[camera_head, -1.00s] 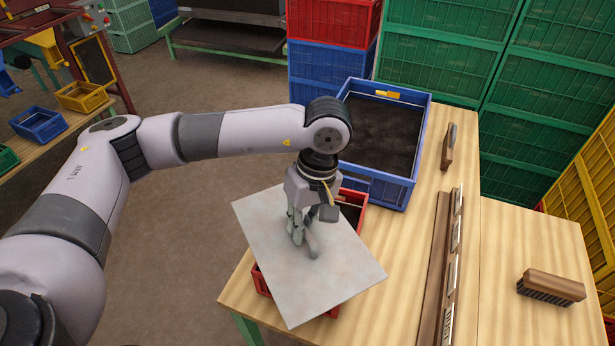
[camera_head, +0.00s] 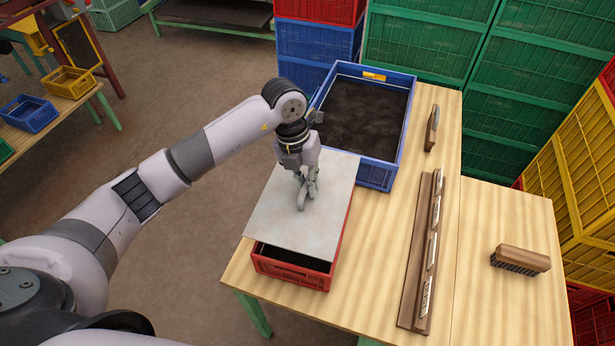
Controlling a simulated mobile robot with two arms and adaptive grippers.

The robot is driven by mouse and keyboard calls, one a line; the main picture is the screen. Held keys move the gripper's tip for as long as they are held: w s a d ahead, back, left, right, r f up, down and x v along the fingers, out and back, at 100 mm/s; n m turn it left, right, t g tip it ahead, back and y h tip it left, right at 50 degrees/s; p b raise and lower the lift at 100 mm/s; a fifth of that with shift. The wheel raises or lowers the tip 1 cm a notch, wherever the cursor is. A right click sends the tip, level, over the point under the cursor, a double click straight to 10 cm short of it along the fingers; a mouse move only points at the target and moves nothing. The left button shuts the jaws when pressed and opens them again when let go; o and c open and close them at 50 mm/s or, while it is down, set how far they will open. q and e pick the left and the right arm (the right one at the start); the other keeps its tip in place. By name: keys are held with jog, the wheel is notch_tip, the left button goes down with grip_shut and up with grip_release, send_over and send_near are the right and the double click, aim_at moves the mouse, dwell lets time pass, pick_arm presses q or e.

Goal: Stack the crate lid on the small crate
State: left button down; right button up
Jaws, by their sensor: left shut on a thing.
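The crate lid (camera_head: 270,220) is a flat grey plate over the small red crate (camera_head: 290,267) at the table's near left corner. Its edges now run roughly along the crate's sides. The lid sits shifted toward the back, so a dark strip of the crate's inside shows along the front. I cannot tell whether the lid touches the rim. My left gripper (camera_head: 307,190) points down at the middle of the lid, shut on its grip, which the fingers mostly hide. My right gripper is not in view.
A large blue crate (camera_head: 388,176) with dark contents stands just behind the lid. A long wooden rack (camera_head: 420,260) with labels and a brush (camera_head: 433,128) lie to the right. Another brush (camera_head: 520,258) lies on the right table. Tall crate stacks stand behind.

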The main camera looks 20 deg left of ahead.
aim_at(308, 199)
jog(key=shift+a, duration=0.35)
